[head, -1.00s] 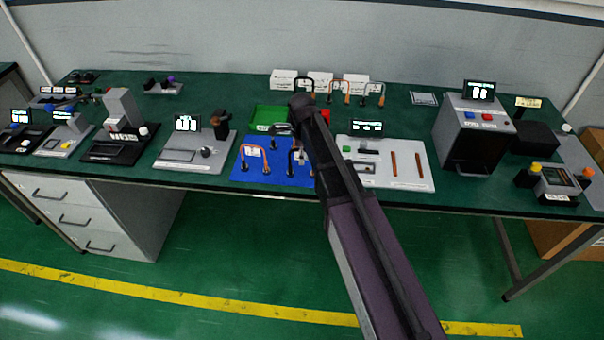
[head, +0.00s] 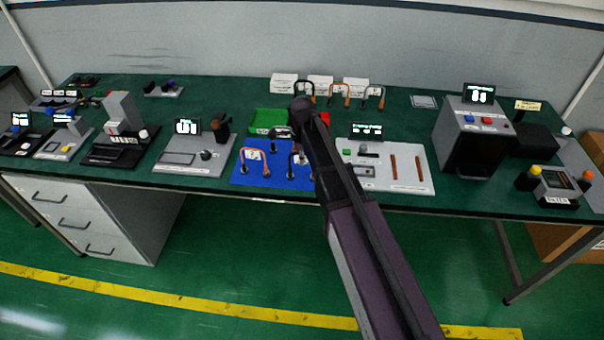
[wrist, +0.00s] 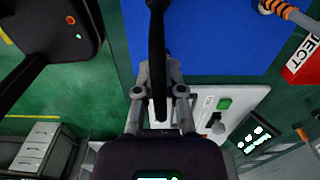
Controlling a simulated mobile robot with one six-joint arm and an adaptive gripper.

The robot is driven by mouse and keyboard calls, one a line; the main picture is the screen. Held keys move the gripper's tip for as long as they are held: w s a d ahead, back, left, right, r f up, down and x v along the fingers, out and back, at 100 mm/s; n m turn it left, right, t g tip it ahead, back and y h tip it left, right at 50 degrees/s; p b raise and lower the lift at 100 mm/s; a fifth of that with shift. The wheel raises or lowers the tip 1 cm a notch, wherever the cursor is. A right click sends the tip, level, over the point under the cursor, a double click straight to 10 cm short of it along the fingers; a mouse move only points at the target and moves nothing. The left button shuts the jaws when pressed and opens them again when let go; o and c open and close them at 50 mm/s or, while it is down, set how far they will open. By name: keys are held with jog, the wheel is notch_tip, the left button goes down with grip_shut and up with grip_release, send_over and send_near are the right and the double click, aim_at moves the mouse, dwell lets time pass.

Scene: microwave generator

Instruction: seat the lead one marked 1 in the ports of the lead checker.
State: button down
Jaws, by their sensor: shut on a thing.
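My gripper (wrist: 160,75) is shut on a black lead (wrist: 157,38), which runs up out of the top of the wrist view. Its mark and its ends cannot be made out. In the head view my arm covers most of the gripper, over the right part of the blue mat (head: 240,179). An orange lead with a white tag (head: 254,155) stands at the mat's left; its number is too small to read. A pale panel with a small screen, green button and two brown strips (head: 408,184), possibly the lead checker, lies right of the mat, partly behind my arm. No label confirms it.
A green tray (head: 268,119) and a red one (wrist: 300,62), partly hidden by my arm in the head view, lie behind the mat. White boxes with arched leads (head: 320,82) stand at the back. A grey device (head: 200,160) stands left, a boxy machine (head: 472,135) right.

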jog(key=shift+r, duration=0.15)
notch_tip(320, 180, up, 4)
jog(key=p, duration=0.4)
jog(key=shift+f, duration=0.25)
jog(key=s+d+r+p, duration=0.1)
jog(key=s+d, duration=0.3)
jog(key=s, duration=1.1)
jog(key=shift+s+d, duration=0.15)
jog(key=shift+s, duration=0.05)
jog(key=shift+d+r, duration=0.1)
jog(key=w+d+r+p, duration=0.1)
jog(key=w+d, duration=0.1)
jog(key=d, duration=1.2)
jog(key=shift+w+d+r+m, duration=0.15)
jog(key=shift+w+d+m, duration=0.15)
jog(key=shift+w, duration=0.1)
jog(key=shift+w, duration=0.1)
jog(key=w+f+b, duration=0.1)
jog(key=w, duration=1.3)
jog(key=shift+w+a+f, duration=0.2)
jog(key=shift+w, duration=0.05)
